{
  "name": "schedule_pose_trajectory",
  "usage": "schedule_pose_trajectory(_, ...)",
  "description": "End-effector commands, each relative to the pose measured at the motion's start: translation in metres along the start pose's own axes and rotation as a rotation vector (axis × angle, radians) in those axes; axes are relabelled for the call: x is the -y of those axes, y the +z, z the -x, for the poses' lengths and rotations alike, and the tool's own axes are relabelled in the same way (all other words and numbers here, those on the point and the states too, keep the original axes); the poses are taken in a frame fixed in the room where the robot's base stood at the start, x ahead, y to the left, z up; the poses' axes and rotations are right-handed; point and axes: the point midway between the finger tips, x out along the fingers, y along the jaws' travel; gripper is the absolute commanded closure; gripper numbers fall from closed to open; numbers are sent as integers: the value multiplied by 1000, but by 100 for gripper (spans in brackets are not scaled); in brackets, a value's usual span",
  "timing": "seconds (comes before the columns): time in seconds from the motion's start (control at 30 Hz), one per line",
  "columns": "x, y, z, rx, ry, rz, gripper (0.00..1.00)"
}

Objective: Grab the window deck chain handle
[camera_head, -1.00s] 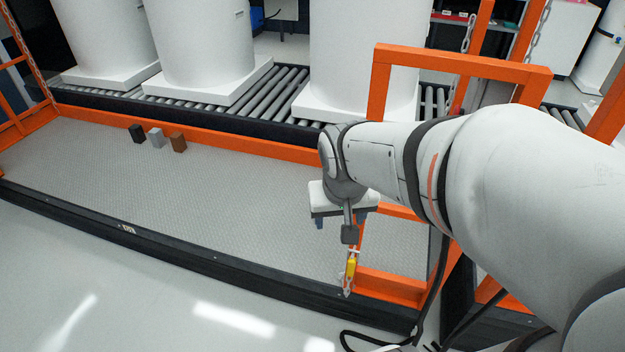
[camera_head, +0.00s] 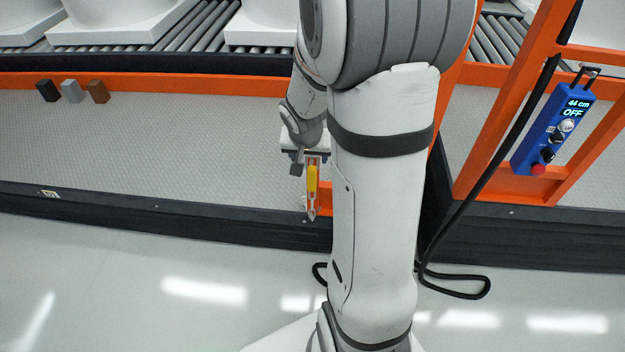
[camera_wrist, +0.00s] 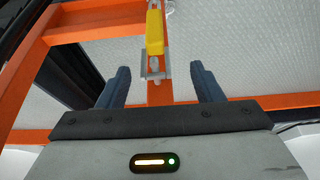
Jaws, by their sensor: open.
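The yellow chain handle (camera_head: 312,180) hangs upright in front of an orange post, at the front edge of the deck, with a pale metal end below it. It also shows in the wrist view (camera_wrist: 155,32), top centre, with a grey metal bracket under it. My gripper (camera_head: 312,158) is just above and close to the handle in the head view. In the wrist view my gripper (camera_wrist: 160,75) is open, its two blue fingers apart. The handle lies beyond the fingertips, in line with the gap, and is not gripped. My arm hides part of the post.
A blue control box (camera_head: 555,130) reading "44 cm OFF" hangs on the orange frame at the right. A black cable (camera_head: 465,205) loops to the floor.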

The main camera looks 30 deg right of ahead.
Motion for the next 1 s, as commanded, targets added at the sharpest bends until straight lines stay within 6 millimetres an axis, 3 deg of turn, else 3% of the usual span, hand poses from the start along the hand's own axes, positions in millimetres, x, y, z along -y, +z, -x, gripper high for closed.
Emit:
schedule_pose_trajectory(0.4, -7, -1, -54, 2, 1, 0, 40)
schedule_pose_trajectory(0.7, -7, -3, -57, -1, 0, -1, 41)
schedule_pose_trajectory(1.0, -7, -3, -57, 0, 0, -1, 65)
